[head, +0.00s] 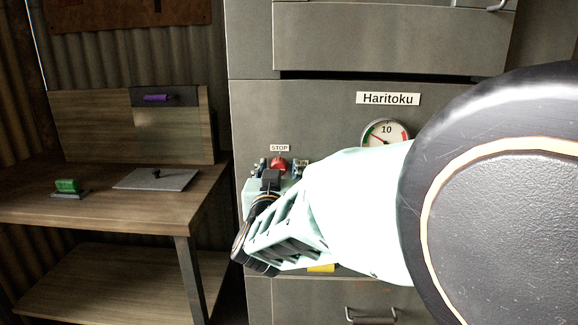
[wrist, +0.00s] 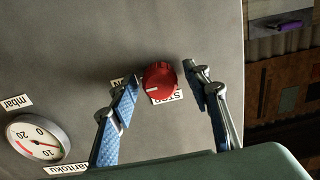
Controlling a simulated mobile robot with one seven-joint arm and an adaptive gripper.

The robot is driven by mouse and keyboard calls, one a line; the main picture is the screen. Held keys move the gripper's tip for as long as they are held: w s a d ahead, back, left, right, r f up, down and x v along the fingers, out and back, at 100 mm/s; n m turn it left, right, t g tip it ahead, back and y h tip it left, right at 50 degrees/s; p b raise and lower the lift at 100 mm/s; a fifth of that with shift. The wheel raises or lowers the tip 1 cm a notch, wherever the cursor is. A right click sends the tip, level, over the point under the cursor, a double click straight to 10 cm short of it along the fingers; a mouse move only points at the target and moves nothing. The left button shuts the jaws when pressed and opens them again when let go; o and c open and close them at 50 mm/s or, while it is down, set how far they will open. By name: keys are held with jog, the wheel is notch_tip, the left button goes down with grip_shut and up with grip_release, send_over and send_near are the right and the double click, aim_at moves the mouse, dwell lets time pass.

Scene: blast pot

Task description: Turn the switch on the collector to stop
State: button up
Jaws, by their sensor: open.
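The collector (head: 330,115) is a grey metal cabinet labelled "Haritoku". Its switch is a round red knob (head: 279,164) below a "STOP" label (head: 279,148), just beyond my gripper in the head view. In the wrist view, which is turned over, the red knob (wrist: 159,78) has a pale mark on its left side. It lies between the two blue-padded fingers of my open gripper (wrist: 162,77), with gaps on both sides. The "STOP" label (wrist: 166,97) is partly behind the knob. A second label (wrist: 117,83) is partly hidden by the left finger.
A round gauge (head: 386,133) is on the cabinet front, partly behind my arm. A wooden workbench (head: 110,205) stands at left with a green-handled item (head: 68,186) and a grey plate (head: 157,179). A purple-handled item (head: 156,97) is on its back panel.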

jog(key=c, duration=1.2)
jog(key=shift+o, duration=0.2)
